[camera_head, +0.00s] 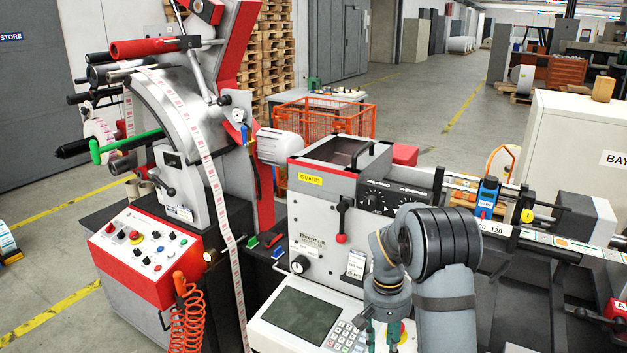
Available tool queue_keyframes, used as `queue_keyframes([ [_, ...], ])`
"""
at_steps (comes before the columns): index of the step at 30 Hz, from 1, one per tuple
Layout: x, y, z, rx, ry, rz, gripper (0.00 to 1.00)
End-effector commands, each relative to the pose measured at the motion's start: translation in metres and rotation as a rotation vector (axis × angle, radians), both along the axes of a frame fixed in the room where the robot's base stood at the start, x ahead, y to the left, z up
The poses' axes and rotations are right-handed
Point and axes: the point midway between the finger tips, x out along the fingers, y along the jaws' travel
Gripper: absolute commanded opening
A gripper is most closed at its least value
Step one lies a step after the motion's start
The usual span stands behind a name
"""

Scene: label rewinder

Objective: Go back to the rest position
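My gripper (382,334) points down at the bottom of the view, in front of the rewinder's keypad panel (316,322). Its two dark green fingers show as separate strips, but their tips are at the lower picture edge and hard to make out. I see nothing held between them. My grey arm with its dark joint bends down into the gripper from the right and hides part of the machine behind it.
The label rewinder carries a white label strip (207,165). A red control box (150,254) with a coiled orange hose (187,318) stands at left. A small blue device (487,197) sits on the rail at right. An orange wire basket (322,117) stands behind. Open floor lies at the back.

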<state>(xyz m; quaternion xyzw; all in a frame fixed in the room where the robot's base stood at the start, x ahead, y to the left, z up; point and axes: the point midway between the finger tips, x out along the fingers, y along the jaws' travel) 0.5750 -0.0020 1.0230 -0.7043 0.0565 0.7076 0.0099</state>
Motion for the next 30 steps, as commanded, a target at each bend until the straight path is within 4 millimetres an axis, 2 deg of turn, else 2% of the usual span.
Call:
queue_keyframes([
  [1, -0.001, -0.001, -0.011, 0.0, 0.005, -0.001, 0.33],
  [6, -0.001, -0.003, -0.038, 0.0, 0.004, -0.001, 0.33],
  [12, -0.001, -0.004, -0.055, 0.001, 0.001, -0.002, 0.33],
  [25, 0.0, -0.004, -0.056, 0.003, -0.003, -0.022, 0.33],
  [30, 0.001, -0.003, -0.045, 0.001, -0.004, -0.003, 0.33],
])
